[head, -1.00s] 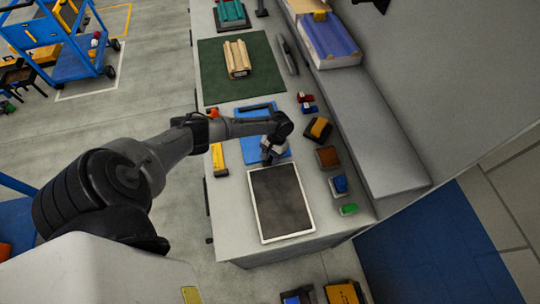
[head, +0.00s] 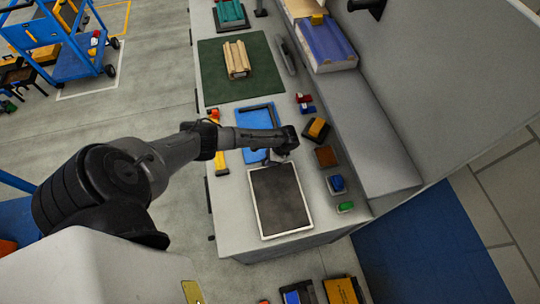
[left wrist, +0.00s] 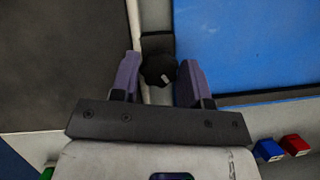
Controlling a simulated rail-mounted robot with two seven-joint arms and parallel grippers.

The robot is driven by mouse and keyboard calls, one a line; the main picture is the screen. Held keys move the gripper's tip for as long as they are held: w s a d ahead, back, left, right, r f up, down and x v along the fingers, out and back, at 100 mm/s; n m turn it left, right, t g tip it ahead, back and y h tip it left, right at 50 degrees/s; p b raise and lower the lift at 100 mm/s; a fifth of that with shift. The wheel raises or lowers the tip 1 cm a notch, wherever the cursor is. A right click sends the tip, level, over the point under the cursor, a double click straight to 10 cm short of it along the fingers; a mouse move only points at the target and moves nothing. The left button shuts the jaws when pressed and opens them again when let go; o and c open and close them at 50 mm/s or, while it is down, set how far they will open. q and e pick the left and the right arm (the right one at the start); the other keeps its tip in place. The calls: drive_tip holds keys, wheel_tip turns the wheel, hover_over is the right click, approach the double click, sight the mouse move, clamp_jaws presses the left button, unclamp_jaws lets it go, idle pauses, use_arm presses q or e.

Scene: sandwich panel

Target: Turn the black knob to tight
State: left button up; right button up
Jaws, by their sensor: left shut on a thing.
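The black knob (left wrist: 159,70) shows in the left wrist view between the two purple fingers of my left gripper (left wrist: 158,80). It is dark and rounded, with a small pale mark near its lower right edge. My left gripper is shut on the knob. In the head view my left gripper (head: 272,158) is at the gap between the blue panel and the dark panel, and my arm hides the knob there. I cannot read any tight marking. My right gripper is in neither view.
A dark white-framed panel (head: 281,200) lies at the near end of the bench, with a blue panel (head: 255,116) behind it. Small coloured blocks, including a blue one (head: 337,184) and a green one (head: 345,207), stand along the right side. A yellow level (head: 221,162) lies left.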

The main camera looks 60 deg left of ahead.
use_arm(q)
drive_tip(key=m+t+y+p, duration=0.1)
drive_tip(key=m, duration=0.3)
drive_tip(key=shift+d+m+p, duration=0.15)
drive_tip(key=shift+m+p, duration=0.2)
drive_tip(key=shift+m, duration=0.05)
drive_tip(key=shift+m+t+y, duration=0.3)
drive_tip(key=shift+m, duration=0.3)
drive_tip(key=shift+m+p, duration=0.3)
drive_tip(key=o, duration=0.9)
